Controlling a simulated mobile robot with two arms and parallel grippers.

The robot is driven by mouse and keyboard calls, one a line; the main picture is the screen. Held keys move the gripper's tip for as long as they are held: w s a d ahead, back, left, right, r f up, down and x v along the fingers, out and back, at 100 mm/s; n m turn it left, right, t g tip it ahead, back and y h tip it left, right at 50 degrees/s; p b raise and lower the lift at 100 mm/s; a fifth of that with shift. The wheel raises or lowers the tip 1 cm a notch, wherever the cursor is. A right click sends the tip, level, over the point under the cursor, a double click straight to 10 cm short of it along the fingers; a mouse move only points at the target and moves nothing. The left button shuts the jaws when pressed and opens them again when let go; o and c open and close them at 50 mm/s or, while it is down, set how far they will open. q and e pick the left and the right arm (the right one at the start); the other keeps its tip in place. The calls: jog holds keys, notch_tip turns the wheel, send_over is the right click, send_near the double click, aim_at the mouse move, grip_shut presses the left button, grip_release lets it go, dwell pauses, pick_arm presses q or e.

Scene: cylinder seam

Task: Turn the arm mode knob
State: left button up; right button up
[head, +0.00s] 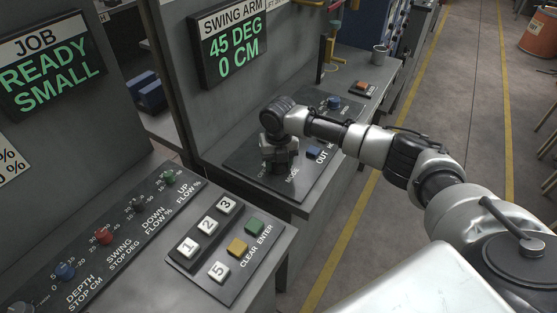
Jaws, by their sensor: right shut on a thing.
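My right gripper (279,158) points down over the dark control plate (240,158) below the swing arm display. It is shut around the arm mode knob, which is mostly hidden beneath the gripper. Part of the plate's lettering, ending in "ODE", shows just below the gripper. The swing arm display (230,42) reads "45 DEG 0 CM". My left gripper is not in view.
A blue button (314,152) marked "CUT" sits just right of the gripper, and a blue knob (334,102) is farther back. The nearer console has coloured knobs, a number keypad (207,225) and a "READY SMALL" display (45,66). A grey mug (379,54) stands at the back.

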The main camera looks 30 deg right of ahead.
dwell(0.4)
jog(key=o, duration=0.9)
jog(key=shift+r, duration=0.1)
notch_tip(320, 180, up, 11)
jog(key=shift+f+b, duration=0.2)
jog(key=shift+b, duration=0.6)
